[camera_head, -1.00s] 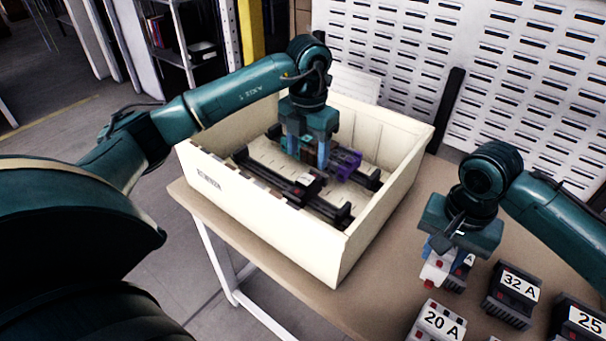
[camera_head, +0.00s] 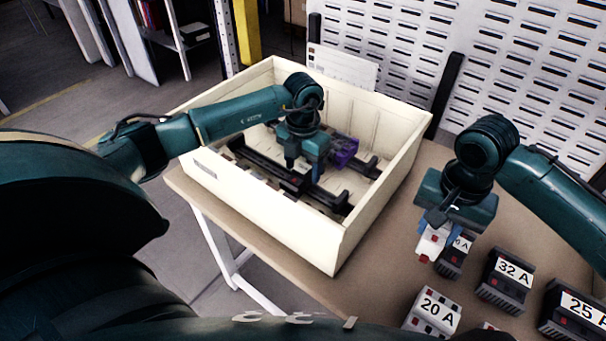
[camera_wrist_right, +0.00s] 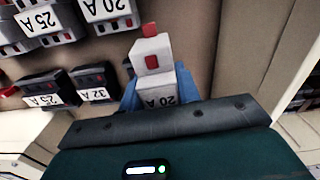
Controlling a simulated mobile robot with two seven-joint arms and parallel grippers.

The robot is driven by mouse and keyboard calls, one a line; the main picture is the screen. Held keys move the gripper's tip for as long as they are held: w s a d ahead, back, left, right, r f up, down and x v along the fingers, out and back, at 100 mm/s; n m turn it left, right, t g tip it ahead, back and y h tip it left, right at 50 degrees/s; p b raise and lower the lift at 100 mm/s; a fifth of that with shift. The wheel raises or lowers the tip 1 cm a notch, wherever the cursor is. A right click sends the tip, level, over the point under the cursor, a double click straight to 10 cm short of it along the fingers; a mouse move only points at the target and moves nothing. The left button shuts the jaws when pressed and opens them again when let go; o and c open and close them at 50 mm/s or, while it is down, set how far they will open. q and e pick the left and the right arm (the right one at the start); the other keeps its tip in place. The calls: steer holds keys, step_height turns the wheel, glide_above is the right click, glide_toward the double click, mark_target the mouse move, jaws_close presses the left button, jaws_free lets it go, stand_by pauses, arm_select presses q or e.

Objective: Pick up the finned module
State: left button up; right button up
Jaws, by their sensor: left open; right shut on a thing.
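No module is named as finned; dark modules with ribbed sides, marked 32 A (camera_head: 505,280) and 25 A (camera_head: 577,312), stand on the table at the lower right. My right gripper (camera_head: 438,232) is shut on a pale grey module (camera_head: 432,242) with a red switch. In the right wrist view this module (camera_wrist_right: 152,54) sits between blue fingers and reads 20 A. My left gripper (camera_head: 303,172) is open inside the cream box, over the dark rails (camera_head: 260,165). A purple part (camera_head: 344,150) sits on the rails just to its right.
The cream box (camera_head: 345,240) has high walls around the left gripper. A pale 20 A module (camera_head: 432,310) and a dark module (camera_head: 455,255) stand near the right gripper. A slotted white panel (camera_head: 540,80) rises behind the table. Table (camera_head: 385,280) between box and modules is clear.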

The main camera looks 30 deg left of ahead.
arm_select(q)
steer(key=shift+f, duration=1.15)
steer(key=shift+r, duration=0.1)
jaws_close()
